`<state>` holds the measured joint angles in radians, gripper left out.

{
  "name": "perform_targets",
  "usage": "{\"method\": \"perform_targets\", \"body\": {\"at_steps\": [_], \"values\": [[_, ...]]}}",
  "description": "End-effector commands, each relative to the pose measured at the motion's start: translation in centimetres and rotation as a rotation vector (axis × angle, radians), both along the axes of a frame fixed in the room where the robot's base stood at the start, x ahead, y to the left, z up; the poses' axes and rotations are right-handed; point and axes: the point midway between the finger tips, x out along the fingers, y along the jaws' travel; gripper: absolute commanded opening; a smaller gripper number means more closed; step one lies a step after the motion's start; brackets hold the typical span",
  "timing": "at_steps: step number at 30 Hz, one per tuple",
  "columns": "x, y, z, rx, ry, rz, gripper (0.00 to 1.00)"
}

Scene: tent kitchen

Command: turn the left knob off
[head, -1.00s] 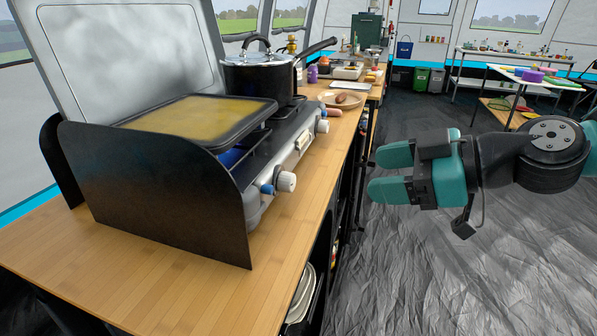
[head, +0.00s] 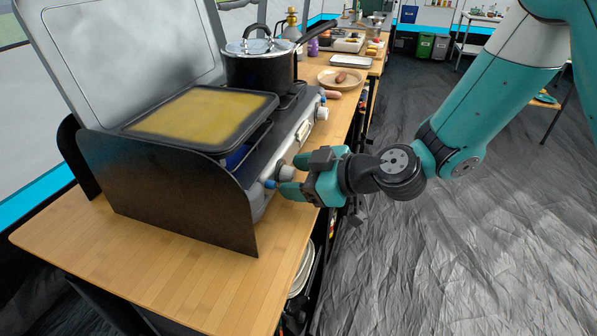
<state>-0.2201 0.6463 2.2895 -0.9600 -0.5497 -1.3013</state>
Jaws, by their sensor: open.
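The camping stove (head: 275,150) stands on the wooden counter, its front facing right. Its left knob (head: 287,173) is the white one at the near end, with a small blue piece beside it. My gripper (head: 292,175) is open in front of this knob, one teal finger above it and one below. The knob shows in the gap between the fingertips; I cannot tell whether they touch it. The right knob (head: 322,113) is farther along the stove's front.
A yellow-filled griddle pan (head: 200,118) and a lidded pot (head: 258,62) sit on the stove, the pot's handle reaching out to the right. A dark side panel (head: 170,195) shields the stove's near end. A plate (head: 345,80) lies beyond.

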Motion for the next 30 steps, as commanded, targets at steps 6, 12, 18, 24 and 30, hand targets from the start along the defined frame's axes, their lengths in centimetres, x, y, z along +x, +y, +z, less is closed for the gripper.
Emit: {"method": "perform_targets", "body": {"at_steps": [6,12,18,24,30], "values": [[0.1,0.25,-0.15,0.0,0.001,0.0,0.6],[0.1,0.2,-0.11,0.0,0.001,0.0,0.37],[0.1,0.18,-0.1,0.0,0.001,0.0,0.12],[0.16,0.15,-0.07,0.009,0.022,-0.003,0.12],[0.22,0.11,-0.06,0.04,0.105,-0.002,0.12]]}}
